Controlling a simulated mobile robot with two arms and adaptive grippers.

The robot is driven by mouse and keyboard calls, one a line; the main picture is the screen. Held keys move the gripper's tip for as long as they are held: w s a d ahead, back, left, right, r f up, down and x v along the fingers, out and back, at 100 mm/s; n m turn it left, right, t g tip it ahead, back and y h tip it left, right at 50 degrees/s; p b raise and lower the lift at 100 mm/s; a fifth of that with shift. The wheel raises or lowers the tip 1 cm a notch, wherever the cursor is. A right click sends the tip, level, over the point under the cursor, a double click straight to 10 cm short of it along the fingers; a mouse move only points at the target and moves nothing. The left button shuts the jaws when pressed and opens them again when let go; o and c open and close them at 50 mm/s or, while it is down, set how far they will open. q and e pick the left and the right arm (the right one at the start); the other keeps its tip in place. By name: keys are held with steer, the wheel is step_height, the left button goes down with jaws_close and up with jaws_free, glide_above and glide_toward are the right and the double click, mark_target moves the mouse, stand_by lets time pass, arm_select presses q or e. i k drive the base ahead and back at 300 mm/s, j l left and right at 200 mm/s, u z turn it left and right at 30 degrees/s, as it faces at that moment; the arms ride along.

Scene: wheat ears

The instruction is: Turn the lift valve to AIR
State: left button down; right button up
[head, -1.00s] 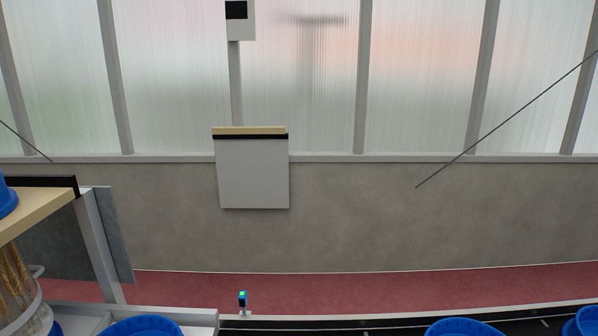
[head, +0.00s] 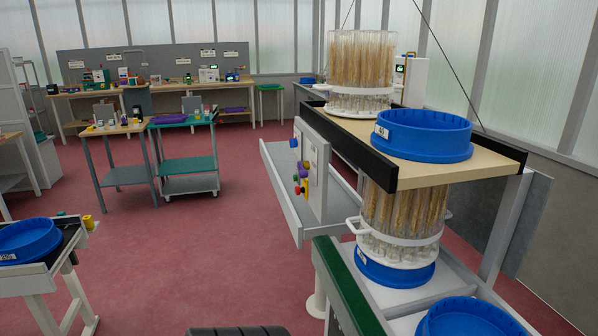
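A grey upright panel (head: 316,165) stands at the side of the wheat-ear station, right of centre in the head view. Several small coloured parts, red, yellow, green and blue, sit on its left-facing side, such as a red one (head: 303,172). I cannot tell which of them is the lift valve, or its setting; labels are too small to read. Neither of my grippers is in view.
A wooden shelf with a black edge (head: 519,153) bears a blue tub (head: 425,134) and a clear drum of wheat ears (head: 361,62). Another drum (head: 404,208) stands below. Benches and a green cart (head: 187,164) are farther back. Red floor (head: 200,260) is free in the middle.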

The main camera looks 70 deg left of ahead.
mark_target(303, 174)
steer(key=u, duration=2.3)
